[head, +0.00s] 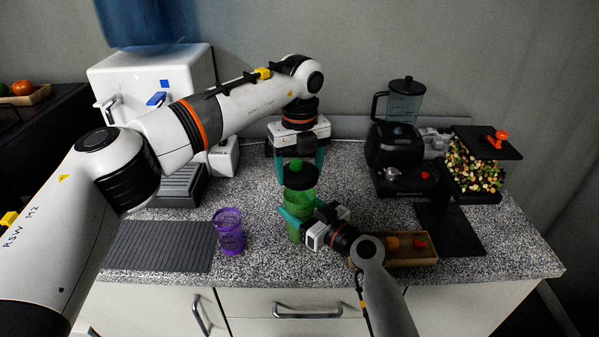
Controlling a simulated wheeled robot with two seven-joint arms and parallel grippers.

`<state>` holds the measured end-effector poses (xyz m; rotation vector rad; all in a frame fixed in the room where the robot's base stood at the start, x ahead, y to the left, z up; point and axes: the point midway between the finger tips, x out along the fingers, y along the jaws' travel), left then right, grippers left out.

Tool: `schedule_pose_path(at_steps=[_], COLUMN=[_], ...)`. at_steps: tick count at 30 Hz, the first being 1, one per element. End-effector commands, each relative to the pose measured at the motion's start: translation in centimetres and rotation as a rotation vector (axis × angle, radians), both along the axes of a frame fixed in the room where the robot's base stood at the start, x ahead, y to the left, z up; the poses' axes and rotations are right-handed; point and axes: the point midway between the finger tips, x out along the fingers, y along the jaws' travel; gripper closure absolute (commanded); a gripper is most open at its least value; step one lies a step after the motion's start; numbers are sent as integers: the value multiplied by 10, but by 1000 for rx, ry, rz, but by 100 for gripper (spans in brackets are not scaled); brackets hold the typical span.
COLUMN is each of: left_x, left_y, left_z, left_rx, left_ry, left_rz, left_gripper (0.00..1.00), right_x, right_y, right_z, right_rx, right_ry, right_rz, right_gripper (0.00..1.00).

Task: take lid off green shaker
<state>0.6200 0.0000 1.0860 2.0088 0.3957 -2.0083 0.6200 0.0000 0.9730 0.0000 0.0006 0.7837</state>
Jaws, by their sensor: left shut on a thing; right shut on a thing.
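The green shaker (304,201) stands upright on the speckled counter, near its front middle. The right gripper hides part of the shaker's lower body.
A purple cup (229,231) stands left of the shaker, beside a grey ribbed mat (160,246). A wooden tray (418,262) with small items lies to the right. A black blender (398,150) and a tray of chopped food (474,172) stand at the back right. A white water dispenser (150,80) stands back left.

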Motion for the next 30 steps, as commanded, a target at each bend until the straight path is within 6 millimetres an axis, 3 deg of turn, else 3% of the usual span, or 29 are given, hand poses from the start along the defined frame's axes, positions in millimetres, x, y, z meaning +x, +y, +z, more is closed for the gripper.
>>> schedule_pose_path(at_steps=[5,12,13,17,26,30], left_x=[0,0,0,0,0,0], left_y=[0,0,0,0,0,0], left_z=[23,25,25,25,24,21], left_rx=[-1,0,0,0,0,0], left_ry=[-3,0,0,0,0,0], left_rz=[0,-1,-1,0,0,0], left_gripper=[58,58,58,58,58,58], right_x=[0,0,0,0,-1,-9], right_y=[0,0,0,0,-1,-11], right_z=[-1,-1,-1,-1,-1,-2], right_rx=[-1,-1,-1,-1,-1,-3], right_ry=[2,2,2,1,1,-1], right_rz=[0,0,0,0,-1,-1], right_gripper=[100,100,35,15,15,15])
